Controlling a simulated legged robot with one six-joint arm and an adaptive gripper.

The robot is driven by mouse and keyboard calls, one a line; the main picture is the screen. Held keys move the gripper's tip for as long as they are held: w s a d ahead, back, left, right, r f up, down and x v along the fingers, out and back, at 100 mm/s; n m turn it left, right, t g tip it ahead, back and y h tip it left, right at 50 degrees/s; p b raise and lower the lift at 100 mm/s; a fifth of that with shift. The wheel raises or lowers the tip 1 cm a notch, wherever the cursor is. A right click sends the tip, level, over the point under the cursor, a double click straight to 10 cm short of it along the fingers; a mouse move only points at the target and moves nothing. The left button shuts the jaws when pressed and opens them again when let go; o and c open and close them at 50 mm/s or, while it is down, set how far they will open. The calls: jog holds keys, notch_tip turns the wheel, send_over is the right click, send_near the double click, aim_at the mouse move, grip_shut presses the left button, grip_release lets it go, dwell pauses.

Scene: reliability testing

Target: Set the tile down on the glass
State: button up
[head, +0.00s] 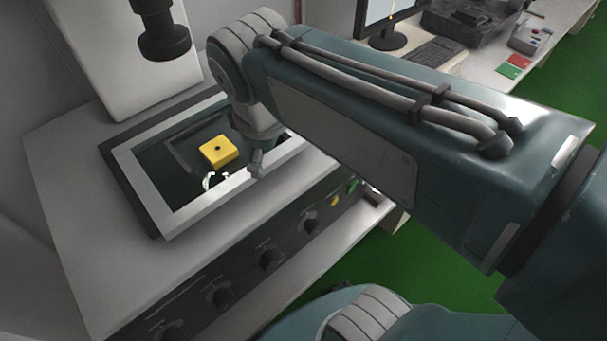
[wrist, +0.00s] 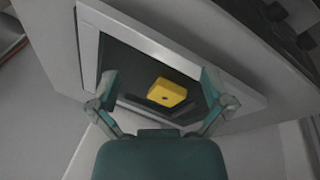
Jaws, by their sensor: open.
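The yellow tile (head: 219,151) is a square block with a small dark hole in its top. It appears to lie flat on the dark glass (head: 185,146), inside a silver frame. In the wrist view the tile (wrist: 167,92) shows between and beyond the fingers of my gripper (wrist: 160,83), over the dark glass (wrist: 138,68). My gripper is open, its two fingers spread to either side of the tile with visible gaps and no contact. In the head view my arm's end is just right of the tile, and the fingers cannot be made out clearly.
The silver frame (head: 150,190) sits on a grey bench unit with knobs (head: 271,259) along its front. A dark cylindrical head (head: 163,38) overhangs the frame's back left. A monitor (head: 388,18) and keyboard (head: 433,52) stand on a table at the back right.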

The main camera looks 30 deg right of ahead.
jog(key=s+d+f+m+t+y, duration=0.1)
jog(key=s+d+f+m+t, duration=0.1)
jog(key=m, duration=0.7)
notch_tip(320, 180, down, 2)
jog(key=s+d, duration=0.1)
jog(key=s, duration=0.2)
jog(key=shift+d+t, duration=0.3)
